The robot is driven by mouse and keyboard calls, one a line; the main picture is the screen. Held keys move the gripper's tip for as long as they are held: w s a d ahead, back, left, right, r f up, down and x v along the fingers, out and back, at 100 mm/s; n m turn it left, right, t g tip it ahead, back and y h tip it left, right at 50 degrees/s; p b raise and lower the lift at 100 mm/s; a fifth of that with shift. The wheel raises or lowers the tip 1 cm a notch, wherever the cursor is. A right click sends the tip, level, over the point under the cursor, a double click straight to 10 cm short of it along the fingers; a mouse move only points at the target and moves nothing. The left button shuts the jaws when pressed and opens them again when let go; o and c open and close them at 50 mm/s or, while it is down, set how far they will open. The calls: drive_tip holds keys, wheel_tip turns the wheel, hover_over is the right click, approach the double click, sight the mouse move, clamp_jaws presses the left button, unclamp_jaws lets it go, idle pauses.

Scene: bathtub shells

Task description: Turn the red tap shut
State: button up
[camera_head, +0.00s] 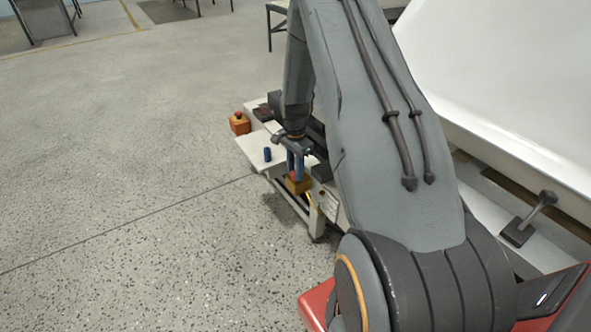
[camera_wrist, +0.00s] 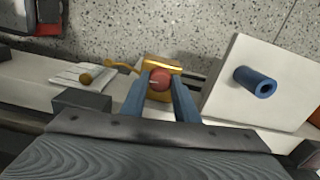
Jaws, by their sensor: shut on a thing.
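The red tap (camera_wrist: 159,82) is a rounded red handle on a brass-coloured body (camera_wrist: 162,65). In the wrist view it sits between the blue fingers of my gripper (camera_wrist: 158,86), which is shut on it. In the head view my gripper (camera_head: 297,171) points down at the brass body (camera_head: 298,186), and only a little of the red tap (camera_head: 293,176) shows beside the fingers. How far the handle is turned cannot be told.
A white plate (camera_head: 256,155) with an upright blue tube (camera_head: 267,154) is close beside my gripper. An orange box with a red button (camera_head: 239,123) stands beyond it. A large white tub shell (camera_head: 500,70) is at the right. Speckled floor at the left is clear.

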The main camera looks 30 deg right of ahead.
drive_tip(key=n+p, duration=0.2)
drive_tip(key=n, duration=0.2)
drive_tip(key=shift+r, duration=0.1)
drive_tip(key=n+p, duration=0.2)
drive_tip(key=n, duration=0.2)
drive_tip(key=shift+n, duration=0.4)
drive_tip(key=n+p, duration=0.1)
drive_tip(key=n, duration=0.3)
drive_tip(key=shift+n+p, duration=0.6)
drive_tip(key=shift+n, duration=1.5)
drive_tip(key=o, duration=1.1)
drive_tip(key=shift+c, duration=0.2)
wheel_tip(320, 180, up, 8)
drive_tip(key=shift+f+p, duration=0.2)
drive_tip(key=shift+p, duration=0.2)
